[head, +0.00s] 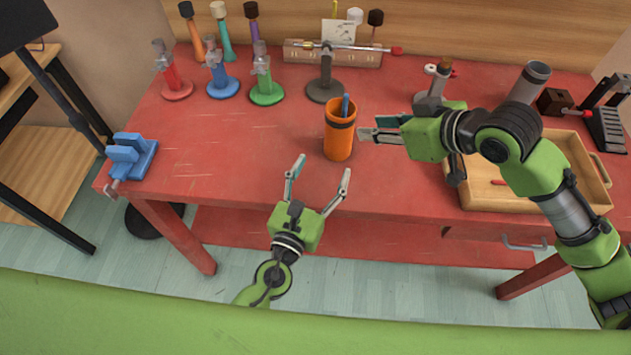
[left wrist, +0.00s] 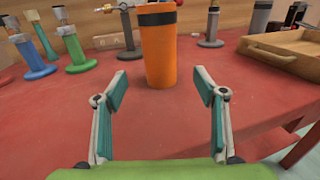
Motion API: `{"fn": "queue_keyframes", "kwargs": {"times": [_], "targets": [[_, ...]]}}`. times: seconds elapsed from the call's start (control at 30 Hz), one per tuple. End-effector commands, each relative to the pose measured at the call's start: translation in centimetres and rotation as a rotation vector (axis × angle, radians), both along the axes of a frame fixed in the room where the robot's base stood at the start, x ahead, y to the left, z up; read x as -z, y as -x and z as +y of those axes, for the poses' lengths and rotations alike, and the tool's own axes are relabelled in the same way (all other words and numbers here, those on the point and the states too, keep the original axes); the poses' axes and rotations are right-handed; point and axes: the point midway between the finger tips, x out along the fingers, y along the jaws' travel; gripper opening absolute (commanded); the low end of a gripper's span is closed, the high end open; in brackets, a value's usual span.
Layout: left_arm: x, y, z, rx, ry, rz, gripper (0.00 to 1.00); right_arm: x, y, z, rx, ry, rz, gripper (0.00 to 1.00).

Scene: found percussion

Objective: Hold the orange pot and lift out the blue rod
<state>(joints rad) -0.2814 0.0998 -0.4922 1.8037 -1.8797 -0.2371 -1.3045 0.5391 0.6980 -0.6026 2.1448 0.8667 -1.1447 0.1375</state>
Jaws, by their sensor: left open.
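My left gripper (head: 320,174) is open and empty in front of the pot. In the left wrist view the pot (left wrist: 159,52) stands beyond and between the two open fingers, not touched; the rod does not show there. My right gripper (head: 369,127) is just right of the pot, fingers apart and pointing at it, with nothing between them.
The red table (head: 240,150) is clear left of the pot. A wooden tray (head: 480,195) lies under my right arm. A blue vise (head: 132,157) sits at the left edge. Red, blue and green stands (head: 266,95) and a dark-based stand (head: 325,90) are behind.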

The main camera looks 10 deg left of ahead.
Motion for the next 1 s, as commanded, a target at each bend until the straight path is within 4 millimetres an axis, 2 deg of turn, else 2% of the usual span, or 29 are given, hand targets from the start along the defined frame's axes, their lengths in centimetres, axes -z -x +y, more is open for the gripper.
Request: {"fn": "queue_keyframes", "kwargs": {"times": [0.03, 0.3, 0.5, 0.7, 0.93, 0.97, 1.0], "targets": [[-0.1, -1.1, -0.3, -0.002, 0.005, -0.002, 0.64, 0.0, 0.0, 0.0, 0.000, 0.000, 0.000, 0.28], [-0.1, -6.2, -1.7, -0.001, 0.002, -0.001, 0.64, 0.0, 0.0, 0.0, 0.000, 0.000, 0.000, 0.28], [0.0, -8.7, -2.4, 0.000, 0.003, 0.002, 0.64, 0.0, 0.0, 0.0, 0.000, 0.000, 0.000, 0.28], [0.0, -9.6, -2.7, 0.000, 0.002, 0.002, 0.64, 0.0, 0.0, 0.0, 0.000, 0.000, 0.000, 0.28], [0.0, -9.7, -2.7, 0.000, 0.003, 0.002, 0.64, 0.0, 0.0, 0.0, 0.000, 0.000, 0.000, 0.28], [0.0, -9.7, -2.7, 0.000, 0.003, 0.002, 0.62, 0.0, 0.0, 0.0, 0.000, 0.000, 0.000, 0.28], [0.0, -9.6, -2.7, 0.000, 0.003, 0.002, 0.51, 0.0, 0.0, 0.0, 0.000, 0.000, 0.000, 0.28]]}}
